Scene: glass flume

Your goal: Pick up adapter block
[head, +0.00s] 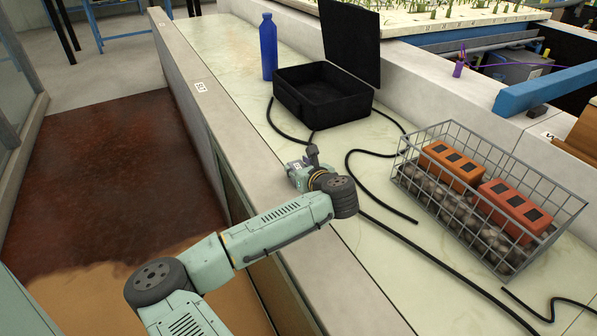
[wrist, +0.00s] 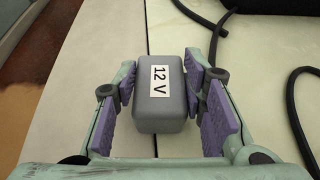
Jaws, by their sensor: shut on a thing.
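The adapter block is a grey box with rounded edges and a white "12 V" label. It shows in the middle of the wrist view (wrist: 172,115), upright between the purple pads of my gripper (wrist: 163,82). My gripper is shut on it, with one finger on each side. In the head view my gripper (head: 300,167) is over the pale worktop, near its left-hand ledge, and mostly covers the block. I cannot tell whether the block's underside touches the surface.
An open black case (head: 322,108) stands behind my gripper, with a blue bottle (head: 268,47) to its left. A wire basket (head: 560,222) of stones and orange bricks (head: 452,166) stands at the right. Black cables (head: 383,200) cross the worktop (head: 225,45) between them.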

